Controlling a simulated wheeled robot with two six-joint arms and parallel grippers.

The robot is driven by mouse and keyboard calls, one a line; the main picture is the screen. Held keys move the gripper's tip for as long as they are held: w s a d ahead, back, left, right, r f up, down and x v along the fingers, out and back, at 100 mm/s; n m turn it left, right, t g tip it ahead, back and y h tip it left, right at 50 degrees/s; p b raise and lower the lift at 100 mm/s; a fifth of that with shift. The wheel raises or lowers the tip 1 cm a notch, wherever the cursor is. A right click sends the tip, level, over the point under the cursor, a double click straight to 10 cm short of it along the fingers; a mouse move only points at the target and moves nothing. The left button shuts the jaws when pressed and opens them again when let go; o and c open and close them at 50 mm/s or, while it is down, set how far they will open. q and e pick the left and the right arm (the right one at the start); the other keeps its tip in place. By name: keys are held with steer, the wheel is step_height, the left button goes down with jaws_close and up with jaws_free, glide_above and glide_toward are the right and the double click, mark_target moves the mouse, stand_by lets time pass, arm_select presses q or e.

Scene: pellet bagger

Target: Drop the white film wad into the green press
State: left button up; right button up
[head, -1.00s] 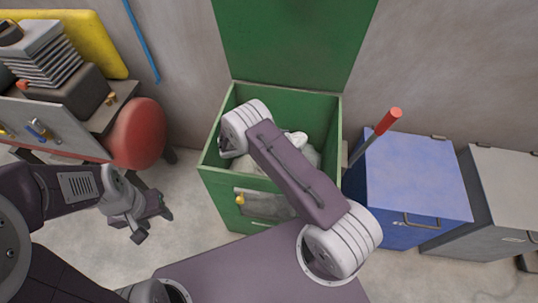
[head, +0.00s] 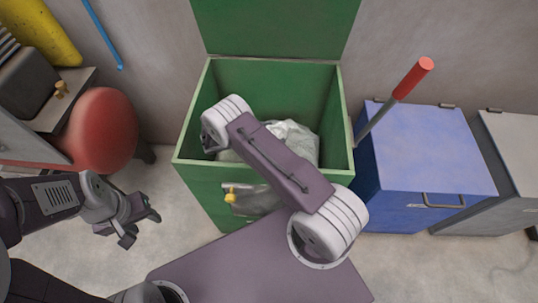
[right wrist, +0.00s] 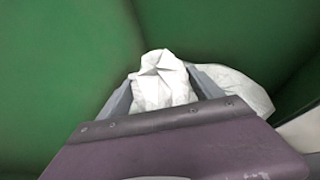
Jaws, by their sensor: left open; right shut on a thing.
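The green press (head: 260,175) stands open against the wall with its lid (head: 275,25) raised. My right arm reaches over its front edge; the right gripper is hidden behind the arm in the head view. In the right wrist view my right gripper (right wrist: 165,84) is shut on the white film wad (right wrist: 162,80), with green walls around it. More crumpled white film (right wrist: 240,88) lies beyond and to the right of the fingers; pale film (head: 300,143) also shows inside the press in the head view. My left gripper (head: 133,220) is open and empty, left of the press.
A blue lidded bin (head: 420,155) and a grey bin (head: 520,150) stand to the right. A red-handled lever (head: 405,85) rises between press and blue bin. A red rounded object (head: 103,130) and a bench stand at the left.

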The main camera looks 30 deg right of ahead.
step_height(320, 180, down, 3)
steer(key=shift+r+b, duration=0.15)
steer(key=shift+b, duration=0.45)
arm_select(q)
step_height(320, 180, down, 2)
steer(key=shift+f, duration=0.1)
arm_select(e)
steer(key=shift+r, duration=0.1)
steer(key=o, duration=1.4)
steer(key=shift+o, duration=0.2)
step_height(320, 180, up, 4)
steer(key=shift+r+p, duration=0.25)
steer(key=shift+p, duration=0.6)
arm_select(q)
step_height(320, 180, up, 4)
steer(key=p, duration=0.2)
steer(key=shift+r+p, duration=0.2)
steer(key=shift+p, duration=0.15)
arm_select(e)
steer(key=s+d+r, duration=0.5)
steer(key=s+r, duration=0.1)
steer(key=s, duration=0.4)
steer(key=shift+s+d+r, duration=0.15)
steer(key=shift+d+r, duration=0.1)
